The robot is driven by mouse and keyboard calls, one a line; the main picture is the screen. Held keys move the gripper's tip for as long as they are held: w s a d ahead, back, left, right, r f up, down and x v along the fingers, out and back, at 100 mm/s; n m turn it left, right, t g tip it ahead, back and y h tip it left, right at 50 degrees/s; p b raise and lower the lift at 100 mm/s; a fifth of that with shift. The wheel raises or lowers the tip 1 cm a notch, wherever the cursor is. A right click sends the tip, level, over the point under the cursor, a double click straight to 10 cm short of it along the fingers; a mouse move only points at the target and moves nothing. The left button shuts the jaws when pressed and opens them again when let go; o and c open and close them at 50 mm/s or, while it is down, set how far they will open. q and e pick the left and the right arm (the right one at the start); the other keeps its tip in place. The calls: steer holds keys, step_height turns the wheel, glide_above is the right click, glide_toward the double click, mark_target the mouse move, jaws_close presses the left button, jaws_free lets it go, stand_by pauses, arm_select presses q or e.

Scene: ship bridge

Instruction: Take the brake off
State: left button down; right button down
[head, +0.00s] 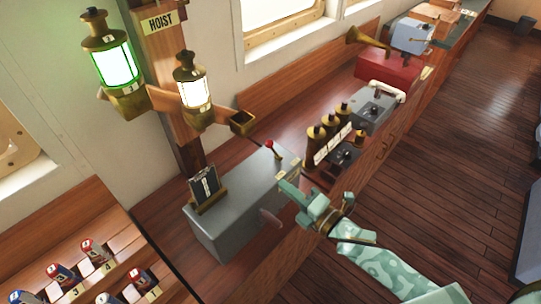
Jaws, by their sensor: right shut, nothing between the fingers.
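A grey metal box (235,205) stands on the wooden counter below the post with the HOIST sign (161,22). A short lever with a red knob (269,145) sticks up from the back of its top. A small pale label is at the box's right end. A grey-pink handle (270,218) shows on the box's front side; I cannot tell which part is the brake. My right gripper (291,198), mint green, is shut and empty by the box's right front edge, nearer than the red-knobbed lever and apart from it. My left gripper is out of view.
A lit green lamp (113,64) and a lit white lamp (195,92) hang on the post. Brass cylinders (317,137), a grey unit (376,110) and a red box with a horn (388,72) stand farther along. Numbered red and blue pieces (62,273) lie lower left.

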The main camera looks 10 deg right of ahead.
steer(key=x, duration=0.8)
steer(key=shift+w+a, duration=0.15)
steer(key=shift+w, duration=0.15)
steer(key=w+d, duration=0.1)
steer(key=w, duration=0.1)
steer(key=shift+w+d+r+p, duration=0.3)
steer(key=shift+d+r+p, duration=0.05)
steer(key=shift+d, duration=0.05)
steer(key=shift+w+d, duration=0.3)
steer(key=shift+d, duration=0.1)
steer(key=shift+r, duration=0.15)
steer(key=shift+w+d+r+m+p, duration=0.2)
steer(key=shift+m+p, duration=0.1)
steer(key=shift+m, duration=0.1)
steer(key=shift+d, duration=0.1)
steer(key=w+d+r+m+p, duration=0.1)
steer(key=w+d+m, duration=0.3)
steer(key=d+m, duration=0.3)
steer(key=shift+w+d+r+m+g+p, duration=0.15)
steer(key=shift+w+r+m+g+p, duration=0.2)
steer(key=shift+m, duration=0.25)
